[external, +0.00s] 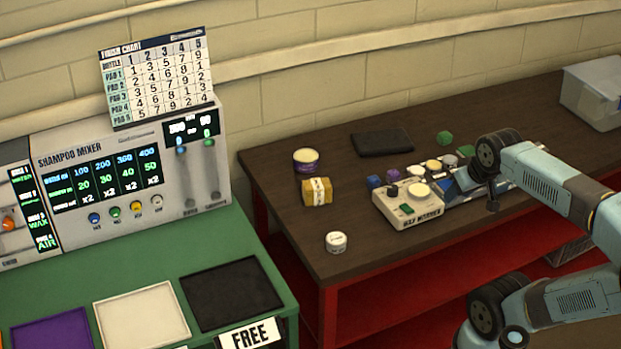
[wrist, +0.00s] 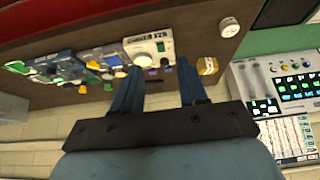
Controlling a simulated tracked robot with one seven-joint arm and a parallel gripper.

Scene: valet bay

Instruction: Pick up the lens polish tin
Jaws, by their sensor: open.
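Two round tins show, and I cannot read which is the lens polish tin. A small white tin (external: 336,242) stands near the table's front left corner; it also shows at the top right of the wrist view (wrist: 229,27). A purple tin with a pale top (external: 306,160) stands farther back, behind a yellow wrapped block (external: 318,192). I cannot make out the purple tin for certain in the wrist view. My gripper (wrist: 158,84) is open, with nothing between its fingers. It is over the right part of the table, away from both tins.
A white warmer box (external: 408,208) and a row of small coloured items lie between my gripper and the tins. A dark folded item (external: 382,143) and a green block (external: 445,138) lie behind. A clear bin (external: 597,92) stands far right. Table space around the white tin is clear.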

